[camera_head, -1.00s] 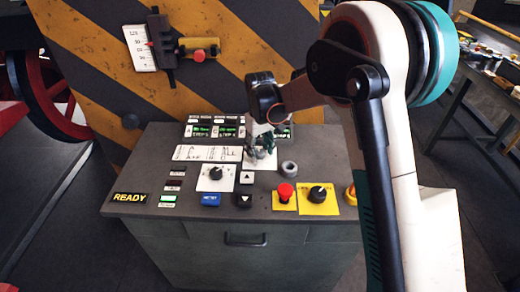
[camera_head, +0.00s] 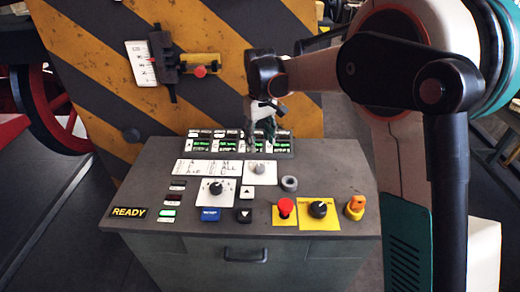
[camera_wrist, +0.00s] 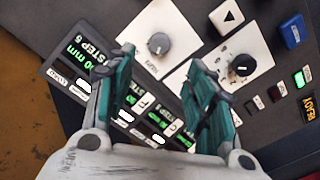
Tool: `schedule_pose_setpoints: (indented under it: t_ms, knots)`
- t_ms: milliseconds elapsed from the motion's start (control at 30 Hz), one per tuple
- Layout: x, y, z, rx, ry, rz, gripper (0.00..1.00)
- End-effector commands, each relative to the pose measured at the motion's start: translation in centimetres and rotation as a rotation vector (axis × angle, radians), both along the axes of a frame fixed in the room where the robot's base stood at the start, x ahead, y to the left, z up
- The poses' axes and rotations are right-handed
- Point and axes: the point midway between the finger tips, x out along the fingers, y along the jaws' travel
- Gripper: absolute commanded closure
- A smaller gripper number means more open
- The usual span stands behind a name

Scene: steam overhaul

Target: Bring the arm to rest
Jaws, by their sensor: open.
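My gripper (camera_head: 262,112) hangs above the back of the grey control desk (camera_head: 330,165), in front of the row of green displays. In the wrist view my gripper (camera_wrist: 165,80) shows two teal fingers spread apart with nothing between them. A knob on a white plate (camera_wrist: 158,43) lies beyond the fingertips, apart from them. My arm comes in from the right of the head view and bends down to the gripper over the desk.
The desk carries a red mushroom button (camera_head: 286,207), a black knob on a yellow plate (camera_head: 319,209), an orange knob (camera_head: 355,206) and a blue button (camera_head: 210,214). A lit READY sign (camera_head: 129,212) is at front left. A striped panel (camera_head: 100,70) stands behind.

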Motion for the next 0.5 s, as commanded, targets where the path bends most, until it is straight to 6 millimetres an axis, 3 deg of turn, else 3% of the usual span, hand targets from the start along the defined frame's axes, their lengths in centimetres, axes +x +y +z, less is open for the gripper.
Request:
schedule_pose_setpoints:
  t_ms: [500]
  knots:
    - [-0.12,-0.14,1.16,0.001,-0.003,-0.002,0.51]
